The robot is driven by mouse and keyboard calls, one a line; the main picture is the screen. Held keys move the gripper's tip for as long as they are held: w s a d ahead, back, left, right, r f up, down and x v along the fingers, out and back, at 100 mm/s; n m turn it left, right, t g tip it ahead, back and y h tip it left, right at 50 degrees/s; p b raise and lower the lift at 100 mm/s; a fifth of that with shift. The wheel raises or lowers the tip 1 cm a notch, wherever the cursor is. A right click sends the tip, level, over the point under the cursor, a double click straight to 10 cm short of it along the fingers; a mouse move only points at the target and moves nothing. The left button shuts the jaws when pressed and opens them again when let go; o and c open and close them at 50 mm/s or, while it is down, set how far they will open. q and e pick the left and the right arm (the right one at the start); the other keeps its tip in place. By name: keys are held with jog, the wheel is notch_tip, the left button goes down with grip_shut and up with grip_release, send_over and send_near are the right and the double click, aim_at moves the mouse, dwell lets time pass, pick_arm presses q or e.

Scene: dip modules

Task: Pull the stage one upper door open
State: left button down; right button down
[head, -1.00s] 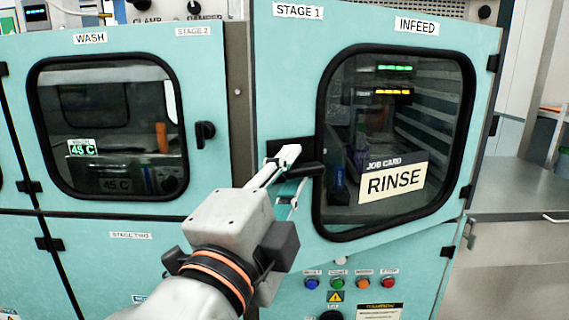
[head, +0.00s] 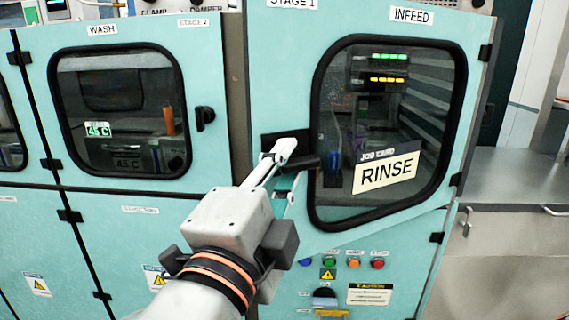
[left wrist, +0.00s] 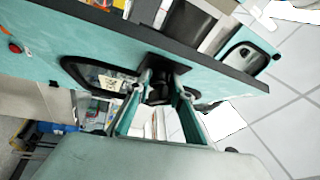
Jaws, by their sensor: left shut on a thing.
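The stage one upper door (head: 270,90) is a teal panel with a black-framed window, labelled "STAGE 1" and "INFEED", at the centre right of the head view. Its hinges are on the right. Its left side stands out towards me, so it looks partly open. Its dark bar handle (head: 306,163) is at the left of the window. My left gripper (head: 282,166) is shut on this handle. In the left wrist view the fingers (left wrist: 160,84) close around the dark handle (left wrist: 157,96), hiding part of it. My right gripper is in neither view.
The stage 2 wash door (head: 215,70), with its own black handle (head: 205,117), is flat and closed at left. Coloured buttons (head: 340,262) sit on the panel below the stage one door. A metal counter (head: 520,180) stands at right, beyond the hinges.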

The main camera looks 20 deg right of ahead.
pick_arm(q)
jog(key=c, duration=1.8)
grip_release()
jog(key=v, duration=0.7)
jog(key=shift+s+a, duration=0.15)
jog(key=shift+s, duration=0.05)
